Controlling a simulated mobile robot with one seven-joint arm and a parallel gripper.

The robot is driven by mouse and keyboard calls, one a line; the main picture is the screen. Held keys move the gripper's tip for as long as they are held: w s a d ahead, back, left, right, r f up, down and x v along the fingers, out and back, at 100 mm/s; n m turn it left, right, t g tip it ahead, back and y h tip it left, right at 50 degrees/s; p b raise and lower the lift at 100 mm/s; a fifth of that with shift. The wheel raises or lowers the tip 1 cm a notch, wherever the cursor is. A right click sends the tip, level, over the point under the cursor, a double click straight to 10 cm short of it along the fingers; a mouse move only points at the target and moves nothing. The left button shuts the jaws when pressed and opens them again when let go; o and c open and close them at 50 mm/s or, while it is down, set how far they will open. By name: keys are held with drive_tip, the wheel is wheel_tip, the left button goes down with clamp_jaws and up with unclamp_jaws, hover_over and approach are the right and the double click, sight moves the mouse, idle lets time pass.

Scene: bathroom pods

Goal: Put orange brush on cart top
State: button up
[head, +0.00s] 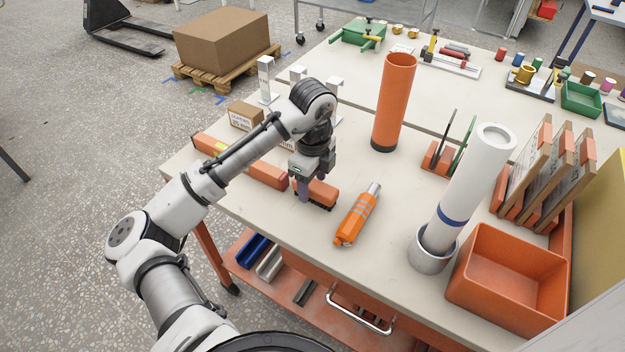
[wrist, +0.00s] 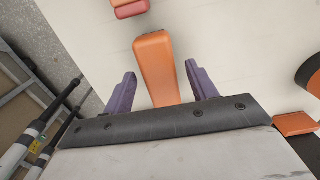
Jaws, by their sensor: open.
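The orange brush (head: 320,190), with dark bristles below, is at the near left part of the pale cart top (head: 290,228). I cannot tell whether its bristles touch the surface. My gripper (head: 303,197) points down over the brush's left end. In the wrist view, the brush (wrist: 156,68) lies between the two purple fingers of my gripper (wrist: 160,75), with a visible gap on each side. The gripper is open. The fingers hide part of the brush in the head view.
An orange bottle-like tool (head: 357,215) lies just right of the brush. A long orange box (head: 243,162) lies to the left. An orange tube (head: 393,100), a white tube (head: 470,185) and an orange bin (head: 505,280) stand farther right. Bare surface lies in front of the orange tube.

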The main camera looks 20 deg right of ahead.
sight(313, 183)
wheel_tip(313, 183, up, 12)
drive_tip(key=b, duration=0.1)
drive_tip(key=shift+b, duration=0.3)
